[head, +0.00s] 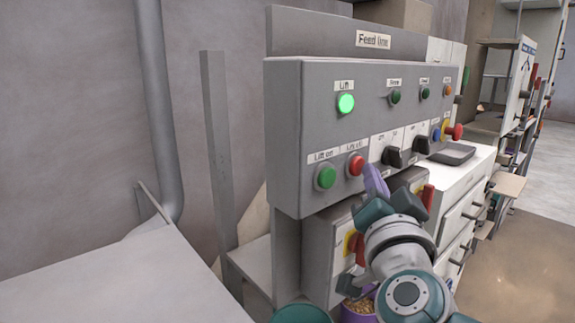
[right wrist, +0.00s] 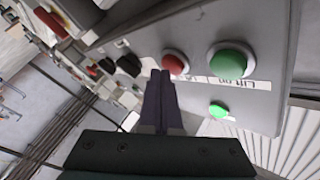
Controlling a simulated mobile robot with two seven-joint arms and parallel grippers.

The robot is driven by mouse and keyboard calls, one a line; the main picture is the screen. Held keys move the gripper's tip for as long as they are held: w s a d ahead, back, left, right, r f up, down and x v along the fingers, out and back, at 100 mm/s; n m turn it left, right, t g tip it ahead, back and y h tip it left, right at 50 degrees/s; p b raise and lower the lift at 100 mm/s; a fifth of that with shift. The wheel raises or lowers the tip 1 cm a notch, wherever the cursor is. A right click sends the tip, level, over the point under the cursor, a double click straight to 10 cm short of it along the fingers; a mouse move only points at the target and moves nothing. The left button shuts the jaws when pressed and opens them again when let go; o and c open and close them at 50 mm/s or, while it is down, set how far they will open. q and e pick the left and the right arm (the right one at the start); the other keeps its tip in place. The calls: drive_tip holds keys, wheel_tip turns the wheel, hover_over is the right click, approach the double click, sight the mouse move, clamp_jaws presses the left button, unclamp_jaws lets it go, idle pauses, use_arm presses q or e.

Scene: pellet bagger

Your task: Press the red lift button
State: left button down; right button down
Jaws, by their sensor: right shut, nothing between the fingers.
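The red lift button (head: 355,165) sits on the grey control panel (head: 290,150), just right of the green lift button (head: 326,177). My right gripper (head: 370,170) is shut and empty, with its purple fingertips just below and right of the red button. In the right wrist view, the fingertips (right wrist: 160,74) point at the panel close beside the red button (right wrist: 175,63). I cannot tell if they touch the panel. The green button (right wrist: 231,60) is farther right there. The green lift lamp (head: 346,103) above is lit. My left gripper is out of view.
Black selector knobs (head: 393,156) stick out right of the red button. A red-handled switch on yellow (head: 354,245) is below the panel. A grey tray (head: 453,153) lies to the right. A pale surface (head: 120,285) fills the lower left.

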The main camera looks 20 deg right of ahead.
drive_tip(key=shift+w+a, duration=0.1)
drive_tip(key=shift+w, duration=0.15)
drive_tip(key=shift+s, duration=0.1)
idle(0.3)
drive_tip(key=shift+s+d+p, duration=0.3)
drive_tip(key=shift+s+p, duration=0.05)
drive_tip(key=shift+s, duration=0.25)
drive_tip(key=s+p, duration=0.1)
drive_tip(key=s+d, duration=0.1)
drive_tip(key=s, duration=0.1)
drive_tip(key=s+d+p, duration=0.1)
drive_tip(key=s, duration=0.1)
drive_tip(key=shift+s+d+p, duration=0.15)
drive_tip(key=shift+s+p, duration=0.1)
drive_tip(key=shift+p, duration=0.1)
